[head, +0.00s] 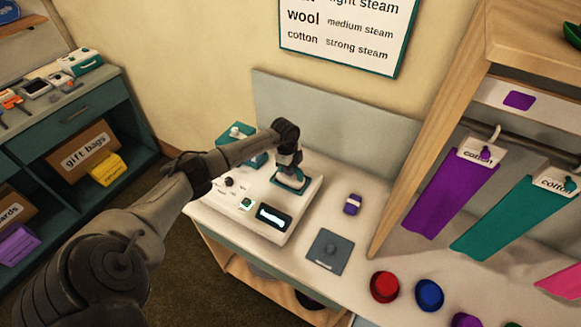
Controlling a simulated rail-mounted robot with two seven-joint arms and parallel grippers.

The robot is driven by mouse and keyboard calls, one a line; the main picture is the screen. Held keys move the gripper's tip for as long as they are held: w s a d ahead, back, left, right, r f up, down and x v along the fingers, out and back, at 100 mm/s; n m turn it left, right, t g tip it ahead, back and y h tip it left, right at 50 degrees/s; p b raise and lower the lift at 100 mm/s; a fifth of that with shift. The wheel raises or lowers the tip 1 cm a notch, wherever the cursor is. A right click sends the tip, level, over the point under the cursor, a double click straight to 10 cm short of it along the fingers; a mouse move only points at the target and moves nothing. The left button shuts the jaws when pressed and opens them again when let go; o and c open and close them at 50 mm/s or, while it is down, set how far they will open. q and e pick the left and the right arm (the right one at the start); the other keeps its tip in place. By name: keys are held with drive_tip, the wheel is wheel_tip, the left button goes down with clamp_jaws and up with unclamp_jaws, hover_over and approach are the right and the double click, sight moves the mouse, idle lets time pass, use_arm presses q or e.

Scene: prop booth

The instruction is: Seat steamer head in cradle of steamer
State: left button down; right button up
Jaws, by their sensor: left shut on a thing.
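The steamer (258,188) is a white box on the counter, with a dark knob, a small green button and a lit display on its top. My left gripper (289,170) points down over the steamer's right rear part, shut on what looks like the steamer head, which the fingers mostly hide. A teal piece (290,185) shows right under the fingers. I cannot tell whether it is the head or the cradle, or whether the two touch. My right gripper is not in view.
A teal tank (236,133) stands behind the steamer's left side. A small purple item (352,204) and a grey square plate (327,250) lie to the right. Red (384,286) and blue (429,294) round pieces lie near the front. Purple (450,195) and teal (513,216) cloths hang at right.

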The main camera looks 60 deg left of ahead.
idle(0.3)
use_arm(q)
drive_tip(key=c, duration=1.2)
unclamp_jaws()
drive_tip(key=shift+o, duration=1.3)
wheel_tip(320, 180, up, 14)
drive_tip(key=a, duration=0.1)
drive_tip(key=shift+s+a+f, duration=0.15)
drive_tip(key=shift+s+a, duration=0.15)
drive_tip(key=shift+s, duration=0.1)
